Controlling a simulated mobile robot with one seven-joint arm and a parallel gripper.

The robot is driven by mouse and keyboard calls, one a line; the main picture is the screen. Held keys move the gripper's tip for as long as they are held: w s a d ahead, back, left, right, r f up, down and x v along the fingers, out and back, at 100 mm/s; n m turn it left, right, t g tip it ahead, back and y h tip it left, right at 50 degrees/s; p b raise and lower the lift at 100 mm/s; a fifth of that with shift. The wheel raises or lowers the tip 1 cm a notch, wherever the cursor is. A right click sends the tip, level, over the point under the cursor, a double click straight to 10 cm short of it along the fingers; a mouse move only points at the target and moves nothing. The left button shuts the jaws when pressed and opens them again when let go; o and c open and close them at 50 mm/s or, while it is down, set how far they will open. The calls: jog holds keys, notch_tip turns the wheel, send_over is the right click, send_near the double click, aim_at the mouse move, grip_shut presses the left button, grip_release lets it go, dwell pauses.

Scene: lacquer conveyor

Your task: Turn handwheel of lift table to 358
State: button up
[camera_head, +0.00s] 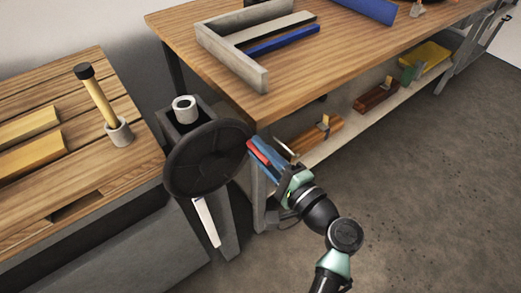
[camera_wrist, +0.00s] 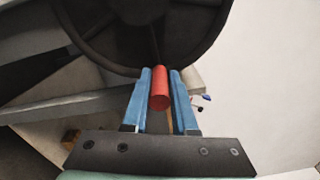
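The dark round handwheel (camera_head: 190,165) is mounted on a grey post beside the wooden workbench, and its spoked face fills the top of the wrist view (camera_wrist: 205,30). A red handle (camera_head: 258,152) sticks out from its rim on the right side; its round end faces the wrist camera (camera_wrist: 160,102). My gripper (camera_head: 262,154) has its blue fingers on both sides of the red handle, and the handle fills the gap between them in the wrist view (camera_wrist: 160,75). A pale plate (camera_head: 207,222) shows below the wheel. No readable number is visible.
A slatted wooden table (camera_head: 40,190) stands left with a black-topped rod in a grey cup (camera_head: 119,133) and yellow bars. The workbench (camera_head: 320,45) holds a grey frame and blue bars. Open floor (camera_head: 430,180) lies to the right.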

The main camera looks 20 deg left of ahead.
jog(key=o, duration=0.4)
jog(key=p+v, duration=0.1)
jog(key=v, duration=1.2)
jog(key=shift+p, duration=0.35)
jog(key=w+r+n+t+h, duration=0.3)
jog(key=w+r+n+h, duration=0.15)
jog(key=r, duration=0.65)
jog(key=w+r+n+t+h, duration=0.35)
jog(key=w+r, duration=0.25)
jog(key=r, duration=0.6)
jog(key=s+r+n+t+h, duration=0.25)
jog(key=s+r+t, duration=0.35)
jog(key=r, duration=0.8)
jog(key=s+r+n+t+h, duration=0.1)
jog(key=s+r+t+h, duration=0.25)
jog(key=s+r, duration=0.7)
jog(key=shift+m, duration=0.25)
jog(key=r+p, duration=0.8)
jog(key=r, duration=0.1)
jog(key=w+r+p, duration=0.1)
jog(key=r+p, duration=0.8)
jog(key=r, duration=0.1)
jog(key=w+r+p, duration=0.1)
jog(key=r+p, duration=0.7)
jog(key=r, duration=0.1)
jog(key=shift+w+a+r, duration=0.1)
jog(key=shift+w+r, duration=0.1)
